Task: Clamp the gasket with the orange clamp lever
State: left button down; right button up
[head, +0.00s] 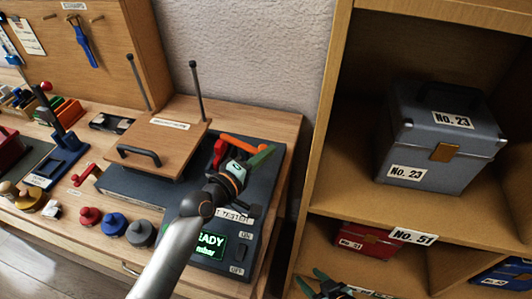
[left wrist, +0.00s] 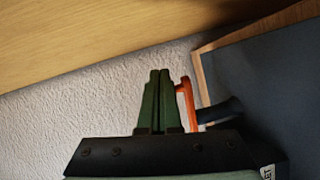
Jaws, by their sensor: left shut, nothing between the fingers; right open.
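The orange clamp lever (head: 240,142) lies across the far end of the dark grey tester (head: 262,208), just behind my left gripper. In the left wrist view the lever (left wrist: 187,102) stands right beside the fingers. My left gripper (head: 258,158) is over the tester, its green fingers (left wrist: 160,98) shut together and empty. Whether they touch the lever I cannot tell. I cannot make out the gasket; my left gripper and wrist cover that part of the tester. My right gripper (head: 328,284) is open at the bottom edge, in front of the shelf, partly cut off.
A wooden board with a black handle (head: 139,156) stands left of the lever. A red part (head: 219,151) is close beside the lever. Weights (head: 114,223) and tools crowd the bench to the left. A shelf with labelled boxes (head: 440,140) stands on the right.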

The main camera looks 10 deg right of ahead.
pick_arm(q)
jog(key=v, duration=1.2)
jog(key=shift+s+a, duration=0.15)
jog(key=shift+a, duration=0.05)
jog(key=shift+a+r, duration=0.1)
